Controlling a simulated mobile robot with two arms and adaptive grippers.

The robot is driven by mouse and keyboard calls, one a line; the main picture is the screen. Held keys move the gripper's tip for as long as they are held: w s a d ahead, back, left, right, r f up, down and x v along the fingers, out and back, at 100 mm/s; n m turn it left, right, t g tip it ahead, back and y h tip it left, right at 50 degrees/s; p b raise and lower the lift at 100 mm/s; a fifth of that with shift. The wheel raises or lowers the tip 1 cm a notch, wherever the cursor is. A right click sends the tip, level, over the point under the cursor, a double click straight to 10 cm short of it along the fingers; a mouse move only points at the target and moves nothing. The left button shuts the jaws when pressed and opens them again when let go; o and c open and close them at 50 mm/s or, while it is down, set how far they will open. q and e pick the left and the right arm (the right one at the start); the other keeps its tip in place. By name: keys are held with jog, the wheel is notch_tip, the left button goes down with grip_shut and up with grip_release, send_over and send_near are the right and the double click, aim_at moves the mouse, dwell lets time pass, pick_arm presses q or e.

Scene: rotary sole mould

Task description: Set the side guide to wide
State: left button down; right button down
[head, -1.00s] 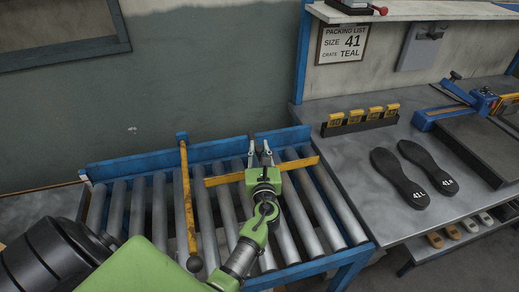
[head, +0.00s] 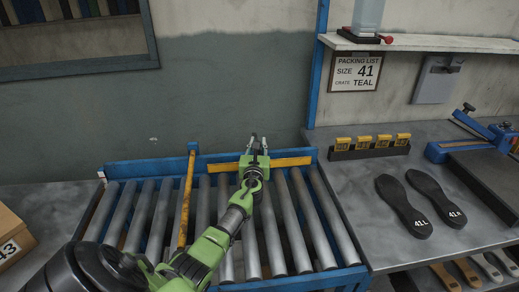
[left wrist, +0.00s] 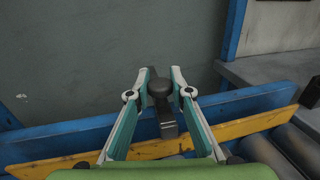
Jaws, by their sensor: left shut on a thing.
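The side guide is a yellow bar (head: 290,162) running along the back of the roller conveyor, close to the blue back rail (head: 140,170). In the left wrist view the yellow bar (left wrist: 250,124) lies just in front of the blue rail (left wrist: 60,141). The arm hides part of the bar. My right gripper is not in view.
A second yellow bar (head: 187,195) crosses the rollers (head: 300,225) left of my gripper. On the right bench lie soles 41L (head: 402,207) and 41R (head: 434,195) and a rack of yellow tags (head: 368,147). A box marked 43 (head: 12,240) stands at left.

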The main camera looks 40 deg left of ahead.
pick_arm(q)
jog(key=shift+r, duration=0.2)
jog(key=c, duration=1.8)
grip_release()
jog(key=shift+a, duration=0.1)
jog(key=shift+f, duration=0.2)
jog(key=shift+s, duration=0.1)
jog(key=v, duration=1.1)
jog(key=shift+s+d, duration=0.25)
jog(key=shift+d, duration=0.1)
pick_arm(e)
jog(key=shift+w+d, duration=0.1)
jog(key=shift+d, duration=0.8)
